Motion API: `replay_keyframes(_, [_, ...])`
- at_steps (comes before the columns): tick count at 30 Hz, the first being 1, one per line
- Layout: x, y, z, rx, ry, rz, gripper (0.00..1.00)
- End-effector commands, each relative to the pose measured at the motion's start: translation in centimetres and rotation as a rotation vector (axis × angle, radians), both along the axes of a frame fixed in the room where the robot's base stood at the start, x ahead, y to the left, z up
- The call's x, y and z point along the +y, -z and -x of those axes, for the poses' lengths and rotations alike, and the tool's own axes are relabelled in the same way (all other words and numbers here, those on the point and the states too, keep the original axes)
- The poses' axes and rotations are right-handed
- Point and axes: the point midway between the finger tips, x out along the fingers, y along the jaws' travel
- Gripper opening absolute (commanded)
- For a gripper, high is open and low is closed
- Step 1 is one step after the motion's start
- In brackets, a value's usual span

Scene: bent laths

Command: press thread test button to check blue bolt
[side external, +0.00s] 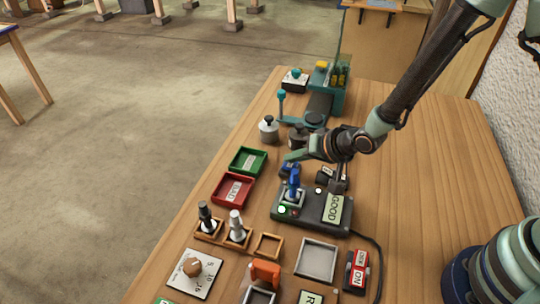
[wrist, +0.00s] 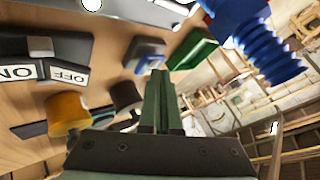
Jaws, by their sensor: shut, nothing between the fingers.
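The blue bolt (side external: 294,183) stands upright, threads up, in the socket of a dark grey tester (side external: 313,216) labelled GOOD in the side external view. In the wrist view the bolt (wrist: 262,45) looms large at the upper right, close to the camera. My gripper (side external: 287,159) is shut and empty, above and behind the bolt, and looks apart from it. Its green fingers (wrist: 157,95) are pressed together in the wrist view. A pale lit spot (side external: 282,210) and a small white round spot (side external: 318,190) show on the tester. I cannot tell which is the thread test button.
Green (side external: 248,161) and red (side external: 233,190) trays lie left of the tester. Two bolts stand in wooden holders (side external: 237,236) nearer the front.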

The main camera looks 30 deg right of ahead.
Motion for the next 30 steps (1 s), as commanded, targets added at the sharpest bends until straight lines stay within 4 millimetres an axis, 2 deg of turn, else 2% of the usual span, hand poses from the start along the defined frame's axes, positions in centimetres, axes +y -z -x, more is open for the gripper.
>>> replay_keyframes(15, [0.0, 0.1, 0.0, 0.001, 0.0, 0.001, 0.0])
replay_keyframes(30, [0.0, -2.1, 0.1, 0.001, -0.001, 0.0, 0.0])
